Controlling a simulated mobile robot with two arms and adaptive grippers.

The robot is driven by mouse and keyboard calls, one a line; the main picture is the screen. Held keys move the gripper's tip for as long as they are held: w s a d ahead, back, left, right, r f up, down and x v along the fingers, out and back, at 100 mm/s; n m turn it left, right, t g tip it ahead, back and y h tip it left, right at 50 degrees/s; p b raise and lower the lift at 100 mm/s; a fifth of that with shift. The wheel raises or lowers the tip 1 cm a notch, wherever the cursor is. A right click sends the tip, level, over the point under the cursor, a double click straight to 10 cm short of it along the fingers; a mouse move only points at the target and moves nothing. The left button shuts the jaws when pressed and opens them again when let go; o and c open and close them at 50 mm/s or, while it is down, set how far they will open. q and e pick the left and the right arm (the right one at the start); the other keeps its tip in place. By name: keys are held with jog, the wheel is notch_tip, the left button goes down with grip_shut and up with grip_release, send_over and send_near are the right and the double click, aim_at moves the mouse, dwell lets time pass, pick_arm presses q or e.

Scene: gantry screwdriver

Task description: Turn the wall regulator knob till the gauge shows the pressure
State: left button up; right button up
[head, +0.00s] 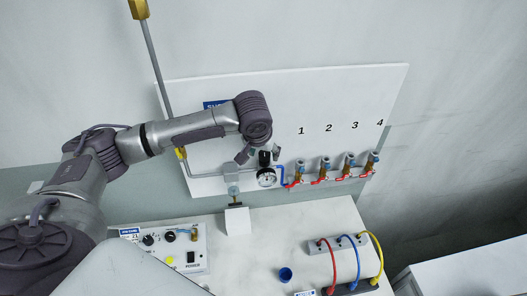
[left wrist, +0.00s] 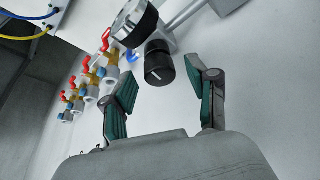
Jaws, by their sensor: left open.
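The regulator knob (head: 264,158) is black and sits on the wall panel just above the round white gauge (head: 267,177). In the left wrist view the knob (left wrist: 159,66) shows a white mark on its end face, and the gauge (left wrist: 135,22) is seen edge-on, so its needle cannot be read. In the head view the dial is too small to read. My left gripper (head: 262,153) is open in front of the panel. In the left wrist view its fingers (left wrist: 161,70) stand either side of the knob, with a gap on each side. My right gripper is out of view.
Several valves with red handles (head: 323,170) line the panel right of the gauge. Below, the bench holds a control box (head: 190,262), a small blue cup (head: 286,274) and a block with red, blue and yellow hoses (head: 322,246). A pipe (head: 158,70) runs up the panel's left.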

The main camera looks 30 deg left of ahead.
pick_arm(q)
jog(key=v, duration=1.1)
jog(key=shift+s+r, duration=0.2)
jog(key=shift+r, duration=0.15)
jog(key=shift+d, duration=0.1)
